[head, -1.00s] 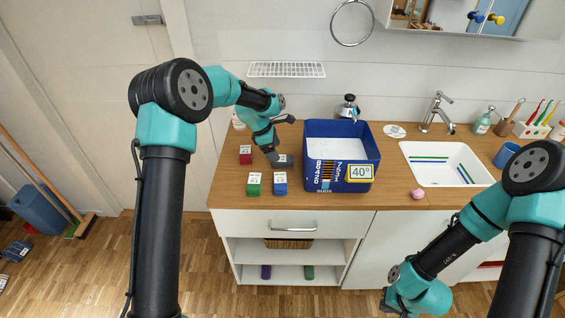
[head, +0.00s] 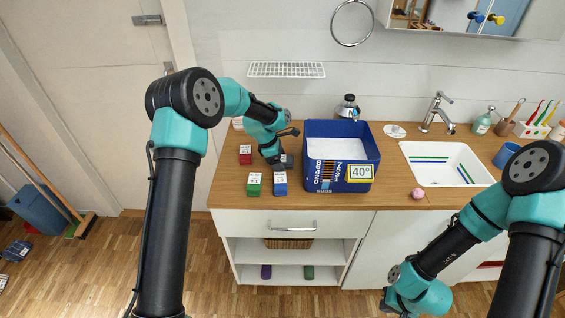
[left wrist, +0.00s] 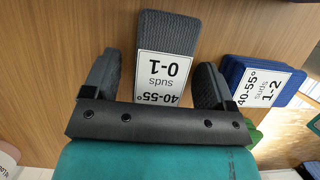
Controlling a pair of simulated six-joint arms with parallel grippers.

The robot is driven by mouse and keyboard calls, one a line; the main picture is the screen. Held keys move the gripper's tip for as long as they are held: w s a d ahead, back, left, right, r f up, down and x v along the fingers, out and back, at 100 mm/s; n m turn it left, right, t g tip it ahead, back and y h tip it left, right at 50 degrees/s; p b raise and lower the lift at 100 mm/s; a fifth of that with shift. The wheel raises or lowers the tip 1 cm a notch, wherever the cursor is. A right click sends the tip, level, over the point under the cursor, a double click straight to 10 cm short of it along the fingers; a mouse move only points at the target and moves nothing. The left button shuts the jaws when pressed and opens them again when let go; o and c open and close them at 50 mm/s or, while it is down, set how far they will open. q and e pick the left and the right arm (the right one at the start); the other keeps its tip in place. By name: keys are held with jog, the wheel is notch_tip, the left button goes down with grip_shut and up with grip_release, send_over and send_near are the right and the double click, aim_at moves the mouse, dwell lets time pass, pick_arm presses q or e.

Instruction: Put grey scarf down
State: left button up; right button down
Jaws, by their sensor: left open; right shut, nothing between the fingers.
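The grey scarf (left wrist: 168,32) is a folded ribbed bundle with a white label reading 40-55° suds 0-1. It lies on the wooden counter. In the head view the grey scarf (head: 288,161) is partly covered by my left gripper (head: 281,160), beside the blue box. In the left wrist view my left gripper (left wrist: 157,62) is open, one finger on each side of the scarf, with visible gaps. My right gripper (head: 389,302) is shut and empty, low in front of the cabinets.
A red bundle (head: 245,154), a green bundle (head: 254,184) and a blue bundle (head: 280,183) lie close by. The blue box (head: 338,176) marked 40° stands right of the scarf. A sink (head: 440,165) and a pink ball (head: 417,193) are further right.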

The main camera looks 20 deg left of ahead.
pick_arm(q)
jog(key=shift+c, duration=0.3)
jog(key=c, duration=1)
jog(key=shift+r, duration=0.15)
notch_tip(320, 180, up, 10)
jog(key=shift+f, duration=0.1)
dwell(0.4)
